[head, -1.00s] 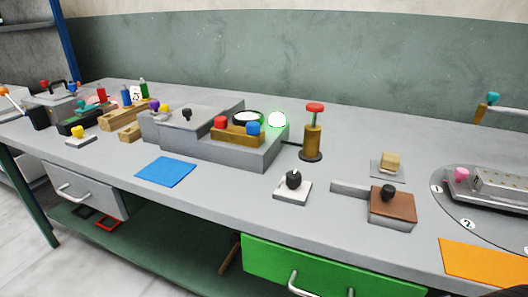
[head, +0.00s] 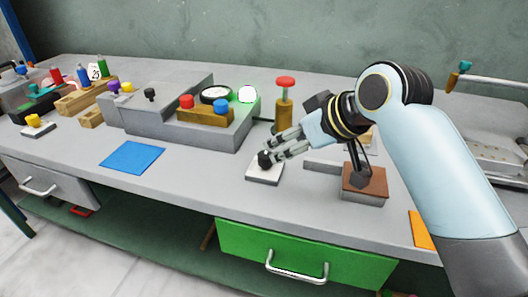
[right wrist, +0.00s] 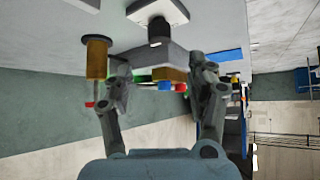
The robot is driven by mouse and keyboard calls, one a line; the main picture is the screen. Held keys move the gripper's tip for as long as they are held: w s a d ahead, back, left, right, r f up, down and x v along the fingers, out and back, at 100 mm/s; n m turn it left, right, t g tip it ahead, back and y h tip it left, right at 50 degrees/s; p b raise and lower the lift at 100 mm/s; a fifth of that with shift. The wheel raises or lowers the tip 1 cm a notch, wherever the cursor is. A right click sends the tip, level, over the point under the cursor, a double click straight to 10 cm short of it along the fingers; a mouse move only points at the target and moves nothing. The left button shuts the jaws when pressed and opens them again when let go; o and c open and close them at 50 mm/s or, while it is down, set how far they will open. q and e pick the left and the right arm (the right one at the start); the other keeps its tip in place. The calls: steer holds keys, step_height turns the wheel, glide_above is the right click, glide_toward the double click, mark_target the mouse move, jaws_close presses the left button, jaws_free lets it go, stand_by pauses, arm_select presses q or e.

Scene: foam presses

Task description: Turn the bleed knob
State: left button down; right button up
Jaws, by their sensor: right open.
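A black knob (head: 264,160) stands on a white square plate (head: 264,175) near the front of the bench; I take it as the bleed knob, though no label is readable. My right gripper (head: 272,150) is open, with its fingertips close to this knob. In the right wrist view the knob (right wrist: 159,32) shows between the lines of the open fingers (right wrist: 158,66), slightly beyond their tips. I cannot tell whether a finger touches it. My left gripper is not in view.
A red-topped brass post (head: 284,105) stands behind the knob. A grey stepped block (head: 195,128) with red and blue knobs and a lit round lamp (head: 247,94) is to its left. A brown-topped box (head: 365,180) sits right, below my arm. A blue mat (head: 132,157) lies left.

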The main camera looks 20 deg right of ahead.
mark_target(267, 154)
steer(key=b+x, duration=0.1)
steer(key=x, duration=0.9)
steer(key=shift+f, duration=0.1)
steer(key=shift+s, duration=0.1)
steer(key=c, duration=1.2)
steer(key=shift+o, duration=0.2)
steer(key=shift+d, duration=0.1)
